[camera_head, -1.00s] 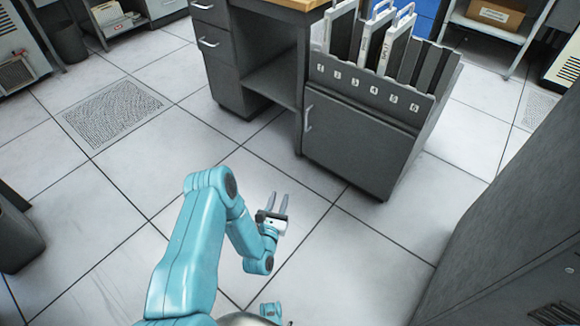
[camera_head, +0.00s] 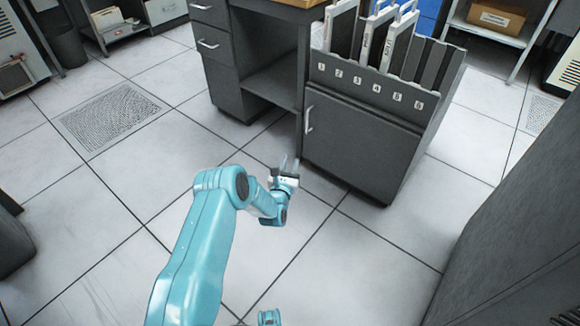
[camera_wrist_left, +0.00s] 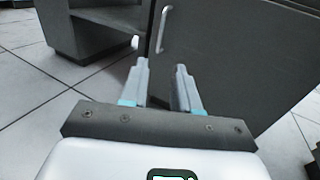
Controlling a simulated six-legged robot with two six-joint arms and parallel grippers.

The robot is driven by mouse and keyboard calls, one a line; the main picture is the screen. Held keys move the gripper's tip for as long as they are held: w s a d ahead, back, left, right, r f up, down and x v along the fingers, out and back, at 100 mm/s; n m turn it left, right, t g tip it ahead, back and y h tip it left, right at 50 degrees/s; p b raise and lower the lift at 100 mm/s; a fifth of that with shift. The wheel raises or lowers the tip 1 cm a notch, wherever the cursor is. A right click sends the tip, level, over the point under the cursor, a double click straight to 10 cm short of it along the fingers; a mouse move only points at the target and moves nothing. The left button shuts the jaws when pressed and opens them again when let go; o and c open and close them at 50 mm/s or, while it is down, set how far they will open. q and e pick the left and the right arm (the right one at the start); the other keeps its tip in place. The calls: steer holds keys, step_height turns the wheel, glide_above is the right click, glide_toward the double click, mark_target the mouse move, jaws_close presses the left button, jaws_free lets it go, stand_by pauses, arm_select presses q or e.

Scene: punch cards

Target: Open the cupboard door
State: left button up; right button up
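The dark grey cupboard door (camera_head: 357,153) is shut, below the numbered slots in the head view. Its light vertical handle (camera_head: 309,119) is near the door's left edge. My left gripper (camera_head: 290,162) is open and empty, in front of and below the handle, apart from it. In the left wrist view the gripper's two fingers (camera_wrist_left: 161,80) stand spread, and the handle (camera_wrist_left: 162,30) shows beyond them, in line with the gap. The door (camera_wrist_left: 235,60) fills the right side of that view. My right gripper is not clearly in view; only a small teal part shows at the bottom edge.
A grey desk with drawers (camera_head: 209,62) stands left of the cupboard. Several white binders (camera_head: 388,45) stand in the slots above the door. A large dark cabinet (camera_head: 520,220) rises at the right. The tiled floor (camera_head: 340,250) in front is clear.

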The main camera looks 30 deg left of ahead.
arm_select(q)
jaws_close()
steer(key=c, duration=0.6)
jaws_free()
stand_by(0.4)
steer(key=o, duration=0.6)
steer(key=p+v, duration=0.5)
steer(key=v, duration=1.1)
